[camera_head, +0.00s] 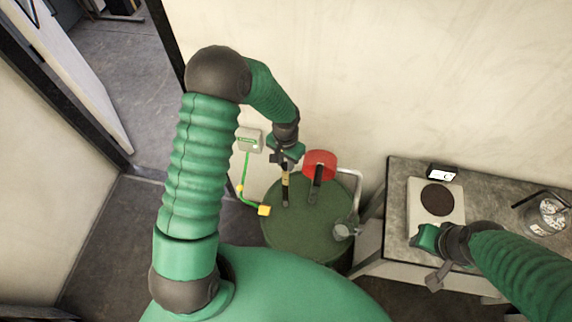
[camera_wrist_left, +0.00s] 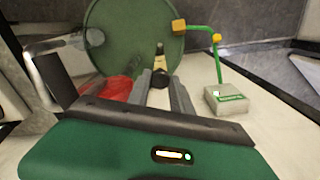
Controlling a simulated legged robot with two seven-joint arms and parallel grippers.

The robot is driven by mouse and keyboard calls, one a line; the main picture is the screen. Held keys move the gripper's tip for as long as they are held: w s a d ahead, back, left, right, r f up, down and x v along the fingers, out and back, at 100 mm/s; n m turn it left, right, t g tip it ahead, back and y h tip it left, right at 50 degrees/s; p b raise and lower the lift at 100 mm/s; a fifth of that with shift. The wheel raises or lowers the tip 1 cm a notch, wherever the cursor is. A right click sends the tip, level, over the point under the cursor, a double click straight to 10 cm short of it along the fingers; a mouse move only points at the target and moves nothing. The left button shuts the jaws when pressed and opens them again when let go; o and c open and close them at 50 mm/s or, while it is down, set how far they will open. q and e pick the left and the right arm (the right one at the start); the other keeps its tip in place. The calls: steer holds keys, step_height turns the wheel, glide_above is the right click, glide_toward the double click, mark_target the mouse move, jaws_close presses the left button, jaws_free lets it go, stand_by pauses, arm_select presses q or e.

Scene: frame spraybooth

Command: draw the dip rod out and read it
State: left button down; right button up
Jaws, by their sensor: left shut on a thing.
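The green drum (camera_head: 310,235) stands on the floor against the wall, and its round top shows in the left wrist view (camera_wrist_left: 118,35). The dip rod (camera_head: 285,190) is a thin upright piece with a yellowish band and a dark lower part at the drum top. In the left wrist view the rod (camera_wrist_left: 160,58) shows between my fingers. My left gripper (camera_head: 286,169) is shut on its upper end, above the drum. Whether the rod's lower end is inside the drum I cannot tell. My right gripper (camera_head: 424,257) hangs empty-looking by the bench's front left; its jaws are unclear.
A red part (camera_head: 320,163) on a dark stem and a grey bent pipe (camera_head: 355,190) stand close right of the rod. A green cable (camera_head: 246,175) joins a wall box (camera_head: 249,139) to a yellow clamp (camera_head: 264,211). The bench (camera_head: 398,190) holds a hotplate (camera_head: 453,210) and glass jar (camera_head: 547,216).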

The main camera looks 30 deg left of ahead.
mark_target(286, 165)
arm_select(q)
steer(key=shift+r, duration=0.8)
steer(key=c, duration=1.1)
jaws_free()
step_height(286, 165, up, 17)
steer(key=b, duration=0.2)
steer(key=shift+f+b, duration=0.15)
steer(key=shift+b, duration=0.15)
